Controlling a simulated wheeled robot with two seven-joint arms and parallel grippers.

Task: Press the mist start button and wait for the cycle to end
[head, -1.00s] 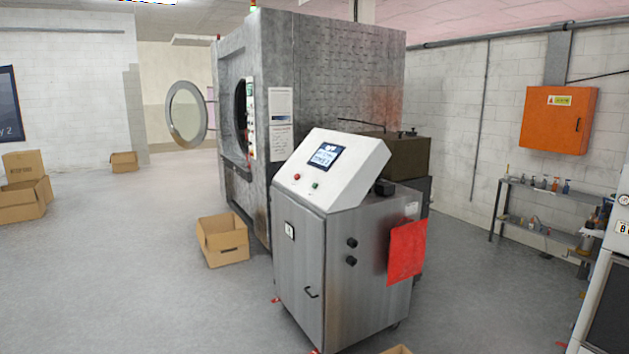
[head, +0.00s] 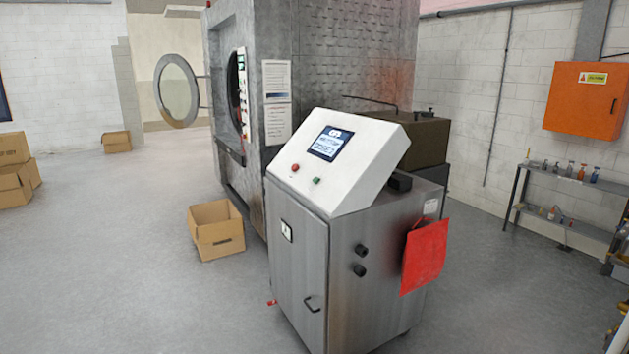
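A grey metal control cabinet (head: 300,262) stands in front of me with a sloped white panel (head: 366,154) on top. The panel carries a small lit screen (head: 331,144), whose text is too blurred to read surely. Below the screen are a red button (head: 295,167) and a green button (head: 316,181). I cannot tell from their labels which one starts the mist. Behind the cabinet stands the large grey washer (head: 340,50); its round glass door (head: 177,91) is swung open to the left. Neither of my grippers is in view.
An open cardboard box (head: 216,232) lies on the floor left of the cabinet. More boxes (head: 14,170) are at the far left. A red cloth-like sheet (head: 424,256) hangs on the cabinet's right side. A shelf with bottles (head: 565,205) stands at the right wall.

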